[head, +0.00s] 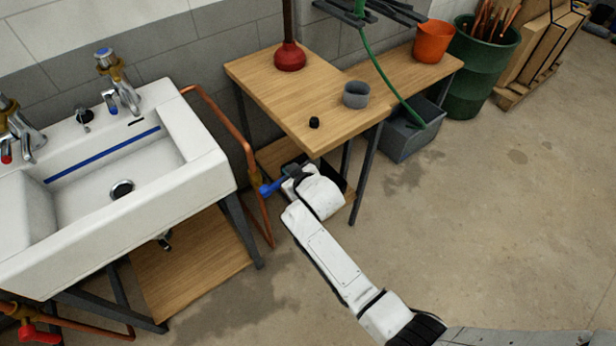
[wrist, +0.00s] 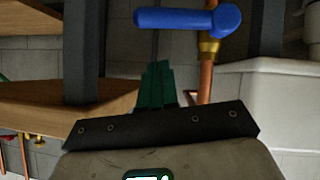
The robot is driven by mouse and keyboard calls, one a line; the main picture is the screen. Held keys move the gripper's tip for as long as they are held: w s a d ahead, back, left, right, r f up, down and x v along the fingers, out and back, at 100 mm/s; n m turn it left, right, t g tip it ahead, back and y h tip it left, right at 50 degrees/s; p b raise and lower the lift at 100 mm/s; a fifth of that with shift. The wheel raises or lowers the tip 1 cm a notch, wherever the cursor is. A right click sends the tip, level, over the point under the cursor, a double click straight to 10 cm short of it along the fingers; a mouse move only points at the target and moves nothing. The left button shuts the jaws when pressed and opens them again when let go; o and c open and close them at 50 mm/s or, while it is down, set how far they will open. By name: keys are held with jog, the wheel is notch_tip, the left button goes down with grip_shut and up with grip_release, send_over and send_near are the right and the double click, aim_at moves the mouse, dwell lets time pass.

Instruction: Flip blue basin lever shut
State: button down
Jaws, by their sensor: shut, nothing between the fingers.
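The blue lever (head: 271,188) sits on a brass valve (head: 254,182) in the copper pipe right of the white basin (head: 215,165). In the wrist view the blue lever (wrist: 190,19) lies across the top, its handle pointing left from the hub, crosswise to the copper pipe (wrist: 206,80). My gripper (head: 291,171) is beside the lever in the head view, its fingertips hard to make out. In the wrist view its green fingers (wrist: 160,80) are shut and empty, pointing toward the handle. A gap shows between them and the handle; depth is unclear.
A wooden bench (head: 270,85) stands just behind my gripper, with a red plunger (head: 290,57), a grey cup (head: 356,94) and a small black knob-like piece (head: 314,122) on top. Its legs and lower shelf are close by. Red-handled valve (head: 38,333) is at lower left. Floor at right is clear.

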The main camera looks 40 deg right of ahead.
jog(key=d+v, duration=0.1)
jog(key=v, duration=0.8)
jog(key=shift+s+r+p, duration=0.15)
jog(key=shift+s+p, duration=0.15)
jog(key=shift+s, duration=0.15)
jog(key=s+a+f+m+g+y, duration=0.1)
jog(key=s+g, duration=0.9)
jog(key=s, duration=1.9)
jog(key=shift+s+a+f+m, duration=0.2)
jog(key=shift+s+f+m, duration=0.05)
jog(key=shift+f+m, duration=0.15)
